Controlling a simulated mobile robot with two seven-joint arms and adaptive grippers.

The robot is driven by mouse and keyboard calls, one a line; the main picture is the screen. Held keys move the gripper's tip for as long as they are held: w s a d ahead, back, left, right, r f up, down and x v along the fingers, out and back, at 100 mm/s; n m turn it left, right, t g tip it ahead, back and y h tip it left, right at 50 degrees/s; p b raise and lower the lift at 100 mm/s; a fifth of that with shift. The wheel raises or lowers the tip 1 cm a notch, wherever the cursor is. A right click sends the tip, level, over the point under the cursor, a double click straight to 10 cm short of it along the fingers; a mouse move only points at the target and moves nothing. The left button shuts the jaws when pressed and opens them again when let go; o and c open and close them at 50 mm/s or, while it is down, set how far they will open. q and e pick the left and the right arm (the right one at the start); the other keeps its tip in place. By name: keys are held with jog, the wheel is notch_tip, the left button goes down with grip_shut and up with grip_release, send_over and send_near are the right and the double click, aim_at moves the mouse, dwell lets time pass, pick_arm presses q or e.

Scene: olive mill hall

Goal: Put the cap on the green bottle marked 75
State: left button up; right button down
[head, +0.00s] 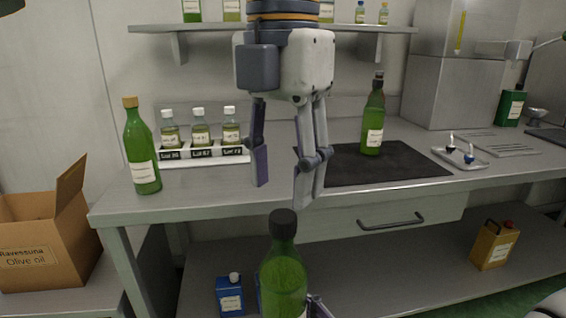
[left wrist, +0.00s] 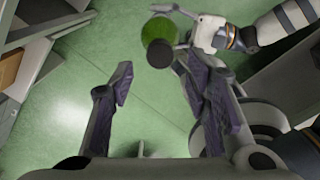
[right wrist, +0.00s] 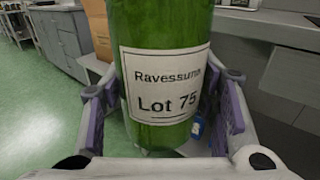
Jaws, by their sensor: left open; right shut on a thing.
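The green bottle marked Lot 75 (right wrist: 165,30) fills the right wrist view, its white label facing that camera. In the head view the bottle (head: 283,280) is upright at the bottom centre, in front of the bench. A black cap (head: 282,223) sits on top of its neck; how firmly it is seated I cannot tell. My right gripper (right wrist: 165,112) is shut around the bottle's body. My left gripper (head: 281,194) is open and empty, pointing down above the cap. In the left wrist view the cap (left wrist: 160,53) lies beyond the open fingers, apart from them.
On the bench stand a green bottle with a tan stopper (head: 139,150), a rack of small bottles (head: 185,161), a dark mat (head: 400,165) with a dark-topped bottle (head: 373,122), and a tray (head: 470,163). A carton (head: 45,240) is at left. The floor (left wrist: 70,110) below is clear.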

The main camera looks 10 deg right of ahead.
aim_at(283, 215)
pick_arm(q)
notch_tip(283, 215, down, 5)
jog(key=shift+f, duration=0.1)
dwell(0.3)
grip_shut()
jog(key=shift+o, duration=0.7)
grip_release()
notch_tip(283, 215, up, 12)
